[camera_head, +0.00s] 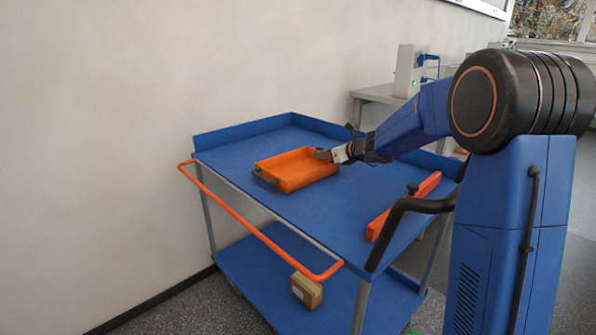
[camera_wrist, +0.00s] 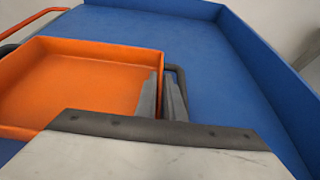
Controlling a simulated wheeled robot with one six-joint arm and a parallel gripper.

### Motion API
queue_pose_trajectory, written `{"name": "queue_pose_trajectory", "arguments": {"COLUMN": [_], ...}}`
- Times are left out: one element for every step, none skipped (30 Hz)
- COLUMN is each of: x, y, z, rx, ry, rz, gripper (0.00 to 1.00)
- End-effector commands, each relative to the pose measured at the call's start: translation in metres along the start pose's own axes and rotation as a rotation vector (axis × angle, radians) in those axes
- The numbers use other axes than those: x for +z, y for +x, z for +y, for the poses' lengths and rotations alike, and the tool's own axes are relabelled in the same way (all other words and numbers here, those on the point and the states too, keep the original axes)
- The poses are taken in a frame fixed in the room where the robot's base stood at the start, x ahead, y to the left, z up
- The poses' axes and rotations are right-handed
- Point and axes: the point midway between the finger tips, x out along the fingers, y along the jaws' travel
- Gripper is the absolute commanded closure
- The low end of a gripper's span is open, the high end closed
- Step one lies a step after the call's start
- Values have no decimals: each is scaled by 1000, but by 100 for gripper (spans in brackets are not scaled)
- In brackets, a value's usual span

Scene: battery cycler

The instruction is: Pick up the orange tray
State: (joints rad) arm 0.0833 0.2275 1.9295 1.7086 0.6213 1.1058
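The orange tray (camera_head: 297,170) lies on the blue top shelf of a trolley. It is shallow, with a dark handle at its near left end. My gripper (camera_head: 325,155) is at the tray's far right end. In the wrist view, the tray (camera_wrist: 80,85) fills the left side. My grey fingers (camera_wrist: 161,95) are close together at the tray's right wall, one on each side of it, beside a dark handle (camera_wrist: 179,72). They look shut on this end of the tray. The contact itself is partly hidden by the fingers and gripper body.
The blue trolley top (camera_head: 345,212) has raised edges and free room around the tray. An orange bar (camera_head: 405,205) lies at its right side. An orange push rail (camera_head: 250,228) runs along the front left. A cardboard box (camera_head: 306,290) sits on the lower shelf. A wall stands behind.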

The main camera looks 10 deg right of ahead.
Motion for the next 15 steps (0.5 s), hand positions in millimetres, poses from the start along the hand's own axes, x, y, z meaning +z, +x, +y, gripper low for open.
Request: {"name": "queue_pose_trajectory", "arguments": {"x": [1,1,1,1,1,1,1,1,0,0,0,0,0,0,0], "y": [1,1,1,1,0,0,0,0,0,0,0,0,0,0,0], "z": [0,0,0,0,0,0,0,0,0,0,0,0,0,0,0], "rx": [0,0,-1,-1,0,0,0,0,0,0,0,0,0,0,0], "ry": [-1,-1,-1,-1,-1,-1,-1,-1,-1,-1,-1,-1,-1,-1,-1], "rz": [-1,-1,-1,-1,-1,-1,-1,-1,-1,-1,-1,-1,-1,-1,-1], "gripper": [91,91,91,91,91,94,100,100,100,100,100,100,100,100,100]}}
